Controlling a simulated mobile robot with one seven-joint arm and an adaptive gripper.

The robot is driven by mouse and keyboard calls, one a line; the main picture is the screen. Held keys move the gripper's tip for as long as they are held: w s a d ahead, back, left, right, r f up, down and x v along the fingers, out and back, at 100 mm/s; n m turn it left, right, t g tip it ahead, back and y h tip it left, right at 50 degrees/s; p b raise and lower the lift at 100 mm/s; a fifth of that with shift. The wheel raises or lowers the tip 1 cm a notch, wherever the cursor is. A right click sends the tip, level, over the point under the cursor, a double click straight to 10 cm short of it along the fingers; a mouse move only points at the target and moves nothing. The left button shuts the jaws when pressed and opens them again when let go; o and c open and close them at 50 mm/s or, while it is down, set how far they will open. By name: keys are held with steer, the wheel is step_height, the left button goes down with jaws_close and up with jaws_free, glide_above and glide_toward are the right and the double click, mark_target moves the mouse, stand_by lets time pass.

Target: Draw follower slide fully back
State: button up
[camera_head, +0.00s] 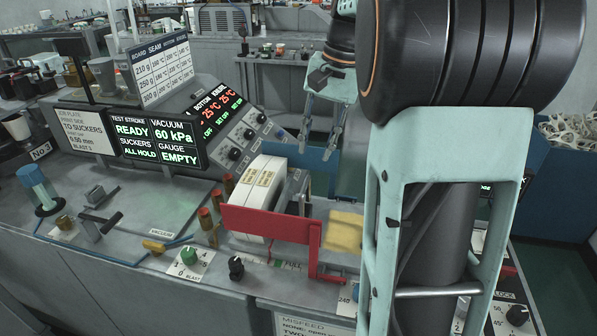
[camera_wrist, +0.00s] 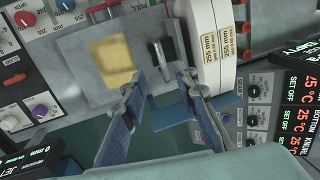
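My gripper (camera_head: 317,150) hangs above the far side of the bench in the head view, its two fingers apart and empty. In the wrist view the open fingers (camera_wrist: 160,88) point toward a dark looped handle (camera_wrist: 160,58) on the grey bench; it is a little beyond the fingertips, with no clear contact. This handle may belong to the follower slide, but I cannot tell for certain. A white labelled block (camera_head: 262,190) stands beside it; it also shows in the wrist view (camera_wrist: 208,45). A blue panel (camera_wrist: 168,110) lies across the space between the fingers.
A red guard bar (camera_head: 268,222) runs along the front of the white block. A yellow pad (camera_head: 343,232) lies to its right. Orange-topped posts (camera_head: 205,217) stand left of it. Display panels (camera_head: 158,137) rise behind. My arm covers much of the right.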

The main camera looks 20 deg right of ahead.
mark_target(304, 188)
steer(key=f, duration=0.3)
steer(key=a+f, duration=0.1)
steer(key=f, duration=0.3)
steer(key=w+f, duration=0.1)
steer(key=f, duration=0.2)
steer(key=shift+w+a+f, duration=0.1)
steer(key=shift+a+f, duration=0.15)
steer(key=shift+a, duration=0.15)
steer(key=shift+c, duration=0.5)
jaws_close()
